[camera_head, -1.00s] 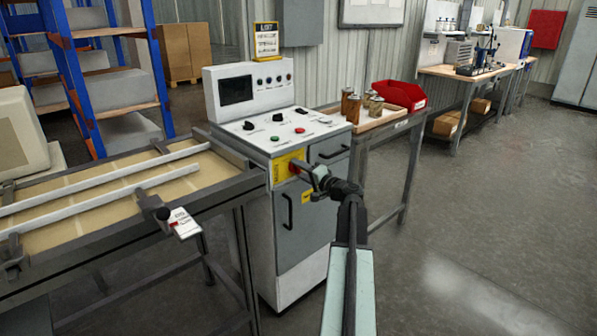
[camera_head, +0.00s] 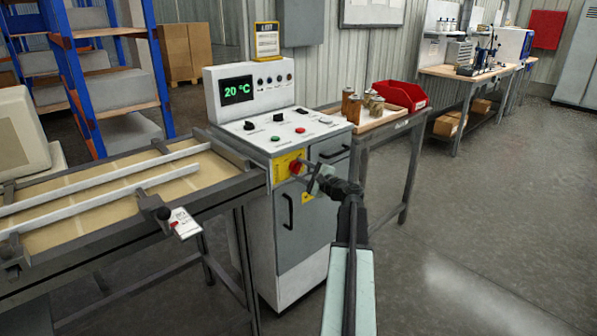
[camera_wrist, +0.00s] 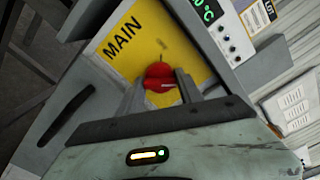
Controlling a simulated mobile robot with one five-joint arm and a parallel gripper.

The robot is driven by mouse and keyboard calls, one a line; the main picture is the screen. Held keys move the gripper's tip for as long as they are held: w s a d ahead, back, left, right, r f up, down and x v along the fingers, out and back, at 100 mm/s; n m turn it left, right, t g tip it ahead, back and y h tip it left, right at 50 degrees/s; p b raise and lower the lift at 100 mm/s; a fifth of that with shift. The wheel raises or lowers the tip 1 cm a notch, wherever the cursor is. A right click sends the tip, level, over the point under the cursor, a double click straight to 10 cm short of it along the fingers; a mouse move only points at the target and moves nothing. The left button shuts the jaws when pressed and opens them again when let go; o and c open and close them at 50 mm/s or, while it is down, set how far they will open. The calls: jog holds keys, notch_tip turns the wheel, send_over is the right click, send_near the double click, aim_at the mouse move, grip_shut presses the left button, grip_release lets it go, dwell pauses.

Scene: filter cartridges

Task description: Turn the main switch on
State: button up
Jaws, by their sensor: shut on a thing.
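The main switch is a red rotary knob (camera_head: 296,167) on a yellow plate (camera_head: 281,168) at the front of the grey control cabinet. In the wrist view the red knob (camera_wrist: 160,76) sits between my two fingers, on the yellow plate marked MAIN (camera_wrist: 120,40). My gripper (camera_head: 308,170) is shut on the knob; its fingertips also show in the wrist view (camera_wrist: 158,88). The cabinet's display (camera_head: 237,89) is lit and reads 20 °C in green. Part of the knob's lower side is hidden by my gripper.
A conveyor-like bench (camera_head: 110,195) with rails stands left of the cabinet. A side table with a tray (camera_head: 378,121), several cartridges and a red bin (camera_head: 400,94) stands on the right. The floor (camera_head: 480,220) at right is clear.

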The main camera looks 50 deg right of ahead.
jog(key=shift+m, duration=0.6)
jog(key=o, duration=1.4)
jog(key=s, duration=0.7)
jog(key=shift+s+a, duration=0.3)
jog(key=shift+s, duration=0.05)
